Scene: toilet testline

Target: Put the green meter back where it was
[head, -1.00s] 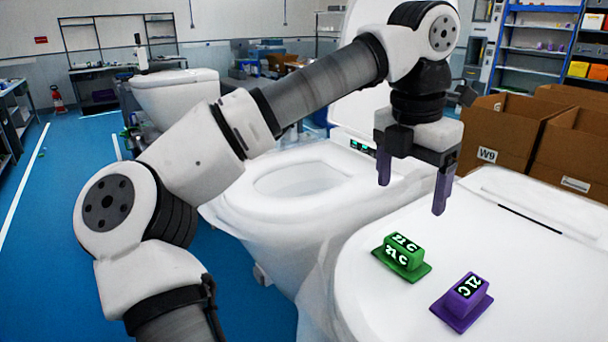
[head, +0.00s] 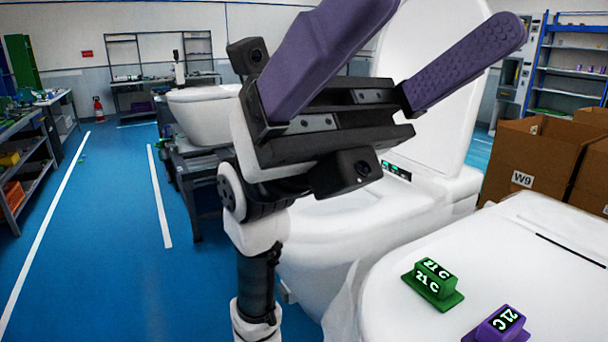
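The green meter (head: 434,281), a small block on a flat base with "21 C" on its faces, sits on the white closed toilet lid (head: 489,247) at the lower right. A similar purple meter (head: 499,326) sits just right and nearer on the same lid, partly cut off by the bottom edge. My gripper (head: 443,22) is open and empty, with its purple fingers spread and pointing up, close to the camera and well apart from both meters. The tip of its left finger runs out of the top of the frame.
A second white toilet (head: 338,247) with a raised lid stands behind my arm, with a small lit green display (head: 397,171) at its back. Cardboard boxes (head: 536,150) stand at the right. Blue floor (head: 110,250) is open at the left.

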